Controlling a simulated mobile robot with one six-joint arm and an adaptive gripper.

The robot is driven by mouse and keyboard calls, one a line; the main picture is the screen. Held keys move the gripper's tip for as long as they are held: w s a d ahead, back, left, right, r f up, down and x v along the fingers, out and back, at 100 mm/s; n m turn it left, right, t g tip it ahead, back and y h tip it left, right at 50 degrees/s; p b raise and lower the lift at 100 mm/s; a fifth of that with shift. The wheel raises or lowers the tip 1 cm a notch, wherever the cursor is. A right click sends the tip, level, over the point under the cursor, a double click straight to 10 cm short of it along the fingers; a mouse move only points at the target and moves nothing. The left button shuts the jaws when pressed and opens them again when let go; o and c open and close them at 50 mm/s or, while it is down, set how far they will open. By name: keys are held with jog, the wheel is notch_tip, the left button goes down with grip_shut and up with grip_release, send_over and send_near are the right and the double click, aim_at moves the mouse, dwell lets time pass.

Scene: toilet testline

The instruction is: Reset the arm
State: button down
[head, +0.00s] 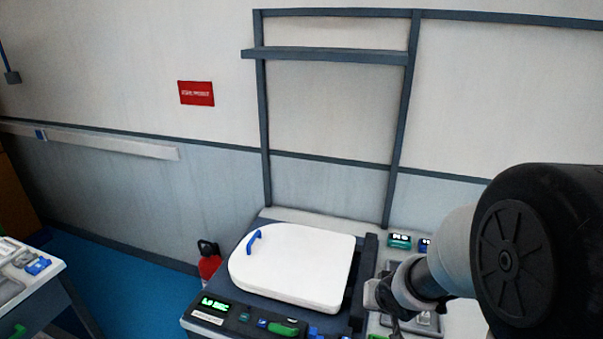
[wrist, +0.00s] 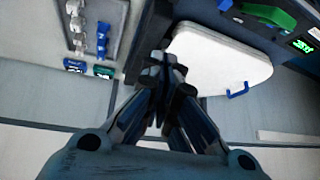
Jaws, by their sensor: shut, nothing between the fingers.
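My gripper (wrist: 163,85) is in the wrist view, its dark fingers drawn together and shut with nothing between them. In the head view my arm comes in from the right, and its wrist end hangs over the right part of the test bench; the fingers are hard to make out there. A white toilet lid (head: 292,262) with a blue handle (head: 254,240) lies flat on the bench, left of my arm. The lid also shows in the wrist view (wrist: 215,60), beyond the fingers and partly hidden by them.
The bench front carries a green-lit display (head: 214,303) and a green handle (head: 284,328). Small labelled boxes (head: 399,241) stand at the bench's back right. A red extinguisher (head: 209,262) stands left of the bench. Another table (head: 40,290) is at the far left, with open blue floor between.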

jog(key=s+d+r+h+b, duration=0.1)
jog(key=s+d+r+h, duration=0.1)
jog(key=s+r, duration=0.85)
jog(key=s+a+r+n+g+y, duration=0.1)
jog(key=s+a, duration=0.1)
jog(key=s, duration=0.5)
jog(key=s+a+r+g+y+b, duration=0.1)
jog(key=s+a, duration=0.2)
jog(key=s, duration=0.5)
jog(key=shift+s+r+n, duration=0.15)
jog(key=shift+s+n, duration=0.15)
jog(key=shift+n, duration=0.1)
